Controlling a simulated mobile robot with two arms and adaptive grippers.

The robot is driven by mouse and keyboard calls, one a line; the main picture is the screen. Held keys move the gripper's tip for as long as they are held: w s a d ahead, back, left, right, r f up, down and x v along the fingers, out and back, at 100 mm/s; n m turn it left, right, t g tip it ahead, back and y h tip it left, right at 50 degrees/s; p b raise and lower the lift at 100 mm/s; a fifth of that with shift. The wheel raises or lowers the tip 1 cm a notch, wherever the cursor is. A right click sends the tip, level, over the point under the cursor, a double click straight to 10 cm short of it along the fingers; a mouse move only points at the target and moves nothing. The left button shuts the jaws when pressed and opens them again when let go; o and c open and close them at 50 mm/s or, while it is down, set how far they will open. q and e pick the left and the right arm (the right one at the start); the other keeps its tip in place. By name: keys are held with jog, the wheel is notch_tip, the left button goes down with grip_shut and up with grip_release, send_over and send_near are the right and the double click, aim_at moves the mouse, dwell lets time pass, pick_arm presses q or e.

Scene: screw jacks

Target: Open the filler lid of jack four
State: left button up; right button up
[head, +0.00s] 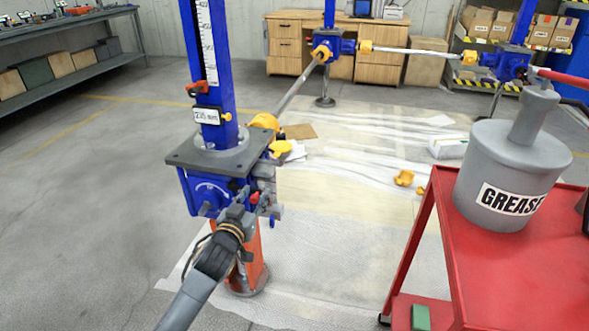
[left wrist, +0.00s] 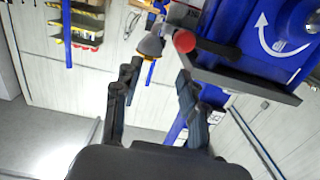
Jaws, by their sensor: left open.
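The nearest jack is a blue housing (head: 208,190) with a grey top plate (head: 222,152), on an orange pedestal. No jack number is readable, so I cannot tell whether it is jack four. The housing also shows at the upper right of the left wrist view (left wrist: 262,40). A red round knob (left wrist: 184,41) and a grey cone-shaped part (left wrist: 151,46) stick out beside it; I cannot tell whether either belongs to the filler lid. My left gripper (head: 247,203) is at the housing's near right side. Its fingers (left wrist: 157,90) are apart and empty, below the knob in the wrist view. My right gripper is not in view.
A red cart (head: 520,270) with a grey grease can (head: 505,170) stands at the right. A blue column (head: 212,60) with a scale and small display rises from the jack. Shafts link it to jacks behind. Plastic sheeting covers the floor between; the left floor is clear.

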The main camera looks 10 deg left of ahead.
pick_arm(q)
notch_tip(320, 180, up, 3)
jog(key=d, duration=0.1)
jog(key=b, duration=0.2)
send_near(275, 156)
jog(key=w, duration=0.5)
jog(key=shift+t, duration=0.4)
jog(key=shift+w+d+f+b, duration=0.15)
jog(key=shift+w+b, duration=0.1)
jog(key=shift+w, duration=0.6)
jog(key=shift+w+d+f+b, duration=0.1)
jog(key=shift+w+f+b, duration=0.1)
jog(key=shift+w, duration=0.65)
jog(key=shift+w+f+b, duration=0.15)
jog(key=shift+w+b, duration=0.1)
jog(key=shift+w, duration=0.65)
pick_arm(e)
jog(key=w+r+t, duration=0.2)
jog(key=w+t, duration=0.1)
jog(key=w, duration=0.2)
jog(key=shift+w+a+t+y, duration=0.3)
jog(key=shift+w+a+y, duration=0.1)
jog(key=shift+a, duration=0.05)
pick_arm(q)
jog(key=shift+s+r, duration=0.1)
grip_shut()
jog(key=shift+s+a+r, duration=0.1)
jog(key=shift+r, duration=0.05)
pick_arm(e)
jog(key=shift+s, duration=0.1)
